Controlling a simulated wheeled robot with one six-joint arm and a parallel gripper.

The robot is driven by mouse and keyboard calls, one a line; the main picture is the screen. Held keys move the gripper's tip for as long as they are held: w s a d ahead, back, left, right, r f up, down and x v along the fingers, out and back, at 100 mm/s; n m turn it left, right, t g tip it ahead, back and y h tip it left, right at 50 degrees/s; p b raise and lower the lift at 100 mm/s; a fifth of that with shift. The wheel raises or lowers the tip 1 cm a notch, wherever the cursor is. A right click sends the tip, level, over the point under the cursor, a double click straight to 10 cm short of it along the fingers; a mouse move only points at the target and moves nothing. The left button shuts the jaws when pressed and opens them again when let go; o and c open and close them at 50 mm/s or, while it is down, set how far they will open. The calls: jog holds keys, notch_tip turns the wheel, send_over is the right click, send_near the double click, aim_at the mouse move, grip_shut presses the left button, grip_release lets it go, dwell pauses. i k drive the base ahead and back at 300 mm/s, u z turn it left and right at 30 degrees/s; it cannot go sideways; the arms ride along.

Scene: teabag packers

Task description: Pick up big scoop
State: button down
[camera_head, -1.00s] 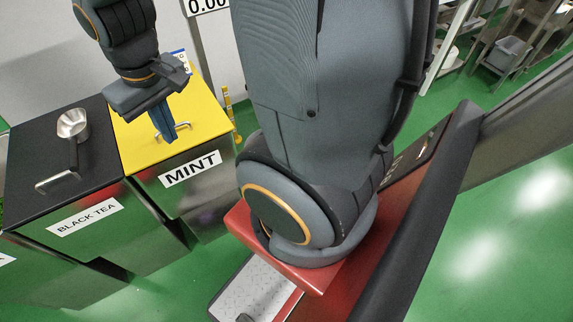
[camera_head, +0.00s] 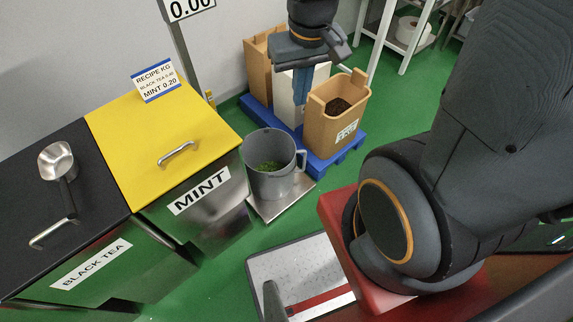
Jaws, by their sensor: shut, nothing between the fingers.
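The big scoop (camera_head: 58,162) is a metal scoop with a dark handle. It lies on the black lid of the BLACK TEA bin (camera_head: 98,185) at the left, its handle reaching toward the bin's lid handle. My gripper (camera_head: 299,112) is at the upper middle, pointing down with blue fingers, in front of the cardboard boxes and above the blue pallet. It is shut and empty, well to the right of the scoop. Its fingertips are small in the view.
The yellow-lidded MINT bin (camera_head: 115,122) stands between scoop and gripper, with a recipe sign (camera_head: 156,80) behind. A grey pot (camera_head: 268,185) with green leaves stands on a scale (camera_head: 268,211). A brown box (camera_head: 330,132) with dark contents sits on the blue pallet (camera_head: 335,157).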

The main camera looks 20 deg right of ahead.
aim_at(57, 164)
jog(key=u, duration=3.9)
jog(key=i, duration=1.2)
jog(key=z, duration=2.55)
